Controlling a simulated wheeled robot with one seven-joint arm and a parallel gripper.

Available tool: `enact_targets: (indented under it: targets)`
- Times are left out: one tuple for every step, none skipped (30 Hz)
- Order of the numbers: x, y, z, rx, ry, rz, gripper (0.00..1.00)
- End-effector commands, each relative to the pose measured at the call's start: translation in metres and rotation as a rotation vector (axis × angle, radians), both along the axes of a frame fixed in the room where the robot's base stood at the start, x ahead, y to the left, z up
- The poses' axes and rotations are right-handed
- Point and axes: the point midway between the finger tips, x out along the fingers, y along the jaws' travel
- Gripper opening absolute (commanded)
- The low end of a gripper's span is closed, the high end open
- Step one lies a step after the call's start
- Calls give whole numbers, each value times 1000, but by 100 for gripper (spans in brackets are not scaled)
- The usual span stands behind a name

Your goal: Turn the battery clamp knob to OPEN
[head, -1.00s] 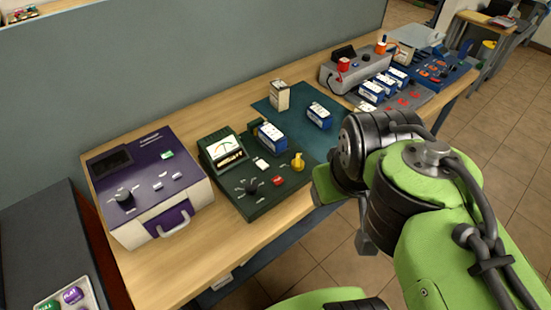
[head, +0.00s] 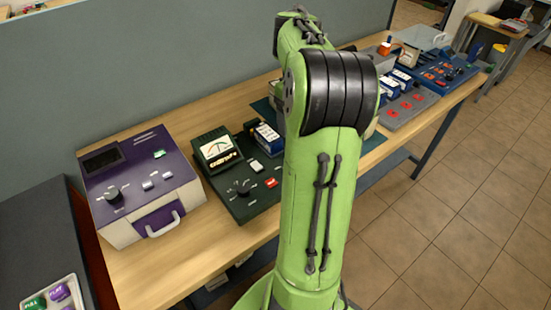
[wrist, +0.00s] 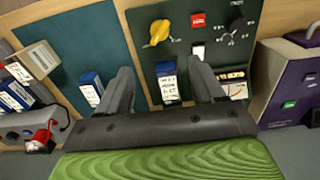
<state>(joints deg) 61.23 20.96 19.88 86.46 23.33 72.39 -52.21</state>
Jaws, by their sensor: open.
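The dark green tester (head: 240,208) stands on the bench and fills the upper middle of the wrist view (wrist: 185,18). Its yellow knob (wrist: 158,33) shows in the wrist view; in the head view my arm hides it. A blue-and-white battery (wrist: 168,80) sits at the tester beside the knob, and also shows in the head view (head: 267,138). My gripper (wrist: 163,72) is open and empty, its fingers apart in the wrist view with the battery framed between them. The knob lies beyond the fingertips, apart from them. My arm hides the gripper in the head view.
The tester also has a red button (wrist: 198,20), a black dial (wrist: 238,25) and a meter (head: 217,149). A purple device (head: 140,185) stands left of it in the head view. Loose batteries stand on a teal mat (wrist: 85,40). More equipment (head: 435,68) fills the bench's far end.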

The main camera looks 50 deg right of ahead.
Motion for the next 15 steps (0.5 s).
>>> enact_targets:
  targets:
    - [-1, 0, -9, 1, 2, -2, 68]
    - [-1, 0, -15, 3, 2, -1, 68]
    - [-1, 1, -25, 3, 2, -1, 68]
    - [-1, 1, -32, 3, 3, -1, 68]
    - [-1, 1, -40, 4, 4, -1, 68]
    - [-1, 1, -51, 4, 3, -1, 68]
    - [-1, 1, -59, 3, 3, -1, 68]
    - [-1, 1, -66, 4, 3, -1, 68]
    - [-1, 1, -77, 4, 4, -2, 68]
    - [-1, 1, -84, 3, 3, -2, 68]
    - [-1, 1, -92, 4, 3, -1, 68]
    - [-1, 1, -102, 3, 2, -1, 68]
    - [-1, 1, -109, 4, 2, -1, 68]
    - [-1, 1, -116, 4, 3, -1, 68]
    - [0, 1, -125, 2, 3, 0, 68]
